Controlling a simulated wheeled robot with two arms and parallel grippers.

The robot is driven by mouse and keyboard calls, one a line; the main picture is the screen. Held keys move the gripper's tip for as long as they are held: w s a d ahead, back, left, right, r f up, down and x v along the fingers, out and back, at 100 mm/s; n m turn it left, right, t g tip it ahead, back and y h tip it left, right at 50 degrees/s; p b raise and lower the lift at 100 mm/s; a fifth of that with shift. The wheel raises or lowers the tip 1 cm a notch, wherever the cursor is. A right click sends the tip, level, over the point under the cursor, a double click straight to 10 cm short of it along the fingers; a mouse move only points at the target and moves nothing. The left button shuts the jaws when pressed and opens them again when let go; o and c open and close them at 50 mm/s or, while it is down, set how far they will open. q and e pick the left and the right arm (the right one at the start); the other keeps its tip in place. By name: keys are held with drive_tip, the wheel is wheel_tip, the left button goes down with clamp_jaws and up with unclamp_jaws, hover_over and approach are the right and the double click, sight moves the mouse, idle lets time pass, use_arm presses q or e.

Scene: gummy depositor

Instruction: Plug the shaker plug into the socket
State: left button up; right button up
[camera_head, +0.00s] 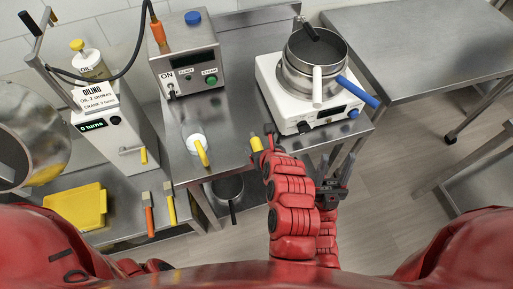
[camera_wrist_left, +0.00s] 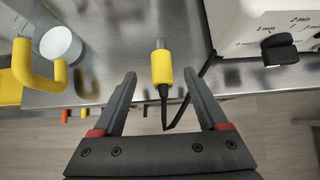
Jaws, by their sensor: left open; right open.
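A yellow plug (camera_wrist_left: 161,67) with a metal tip and a black cable lies at the counter's front edge. In the head view the yellow plug (camera_head: 256,144) is partly hidden by my left gripper (camera_head: 262,143). In the left wrist view my left gripper (camera_wrist_left: 160,76) is open, with the plug between and just beyond its fingertips, and I see no grip on it. My right gripper (camera_head: 335,175) is open and empty, right of the left arm, in front of the counter. A grey control box (camera_head: 187,60) has an orange plug (camera_head: 157,33) at its upper left. I cannot make out a free socket.
A white hot plate (camera_head: 291,113) with pans stands right of the plug. A white cup with a yellow handle (camera_head: 197,145) stands to the left. The oiling machine (camera_head: 119,125), yellow tray (camera_head: 76,208) and brushes are further left. Bare counter lies between cup and hot plate.

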sight(258, 146)
use_arm(q)
drive_tip(key=b+x, duration=0.3)
drive_tip(key=x, duration=0.2)
drive_tip(key=shift+s+d+f, duration=0.15)
drive_tip(key=shift+s+d, duration=0.05)
drive_tip(key=shift+w, duration=0.15)
drive_tip(key=shift+c, duration=0.7)
clamp_jaws()
